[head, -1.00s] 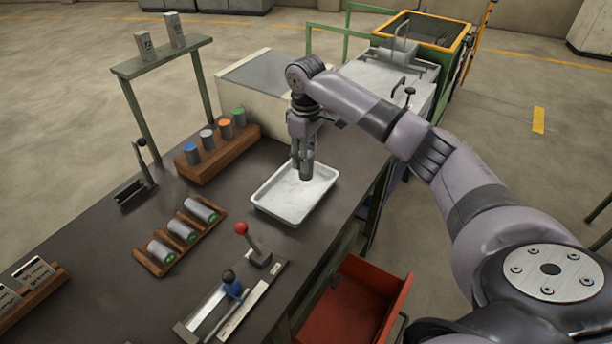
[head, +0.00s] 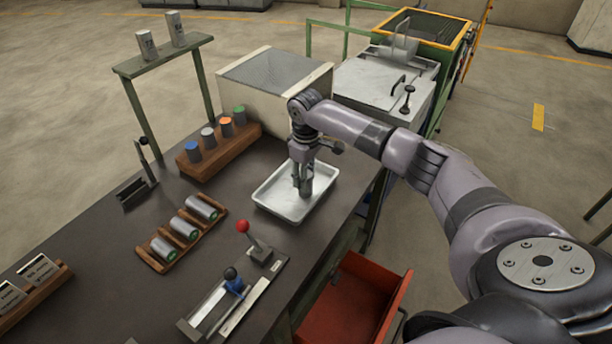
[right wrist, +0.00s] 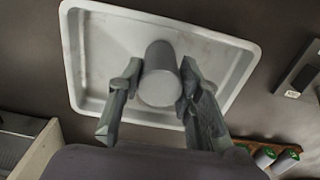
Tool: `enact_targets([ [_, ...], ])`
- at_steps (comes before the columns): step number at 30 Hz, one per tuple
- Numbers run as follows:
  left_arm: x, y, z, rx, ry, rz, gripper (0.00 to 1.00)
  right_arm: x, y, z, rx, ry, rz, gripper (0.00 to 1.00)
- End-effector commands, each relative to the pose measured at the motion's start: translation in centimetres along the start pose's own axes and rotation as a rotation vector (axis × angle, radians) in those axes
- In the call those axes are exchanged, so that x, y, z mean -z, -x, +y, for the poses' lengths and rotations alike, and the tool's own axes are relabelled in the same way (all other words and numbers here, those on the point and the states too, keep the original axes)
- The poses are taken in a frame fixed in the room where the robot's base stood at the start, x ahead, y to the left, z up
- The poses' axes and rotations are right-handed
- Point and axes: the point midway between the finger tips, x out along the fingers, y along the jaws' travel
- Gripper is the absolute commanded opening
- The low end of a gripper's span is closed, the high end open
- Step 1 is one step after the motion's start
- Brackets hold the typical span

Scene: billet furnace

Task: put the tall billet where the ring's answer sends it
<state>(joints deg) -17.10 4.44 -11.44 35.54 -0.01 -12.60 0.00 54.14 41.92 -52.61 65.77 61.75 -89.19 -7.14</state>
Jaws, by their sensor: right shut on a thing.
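My right gripper (head: 304,178) is shut on a plain grey cylindrical billet (right wrist: 159,75), low over the white tray (head: 270,203). In the right wrist view the two fingers (right wrist: 158,88) press on the billet's sides, and the pale tray rim (right wrist: 76,60) shows around it. The billet's lower end is at or just above the tray floor; I cannot tell whether it touches. In the head view the fingers partly hide it. No ring can be made out for certain. My left gripper is not in view.
A wooden rack (head: 218,153) holds several colour-topped cylinders. Another rack (head: 160,262) holds green-ended cylinders lying down. Two marked cylinders (head: 147,45) stand on a raised shelf (head: 162,56). A red-knobbed lever (head: 255,243) and slide fixture (head: 232,300) are in front. An open red drawer (head: 352,302) juts out below.

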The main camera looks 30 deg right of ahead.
Motion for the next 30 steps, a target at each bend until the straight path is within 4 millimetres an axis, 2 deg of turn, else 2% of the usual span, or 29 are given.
enact_targets([
  [2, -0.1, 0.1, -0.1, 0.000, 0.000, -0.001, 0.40, 0.1, -0.1, 0.0, 0.000, 0.000, 0.002, 0.00],
  [3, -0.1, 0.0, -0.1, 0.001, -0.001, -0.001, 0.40, 0.0, -0.2, 0.0, 0.000, 0.000, -0.001, 0.35],
  [11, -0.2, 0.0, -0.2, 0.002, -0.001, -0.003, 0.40, 0.0, -0.2, 0.0, 0.000, 0.000, -0.001, 0.52],
  [19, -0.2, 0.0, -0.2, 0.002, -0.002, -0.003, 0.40, 0.0, -0.2, 0.0, 0.000, 0.000, -0.001, 0.52],
  [23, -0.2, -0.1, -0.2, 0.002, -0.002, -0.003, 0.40, 0.1, 0.5, 0.0, 0.000, 0.000, 0.002, 0.52],
  [26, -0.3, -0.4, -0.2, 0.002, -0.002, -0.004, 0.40, 0.1, 1.9, 0.0, 0.000, 0.000, 0.002, 0.52],
  [30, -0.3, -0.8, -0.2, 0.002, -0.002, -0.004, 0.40, 0.1, 4.8, 0.1, -0.001, 0.001, 0.004, 0.52],
])
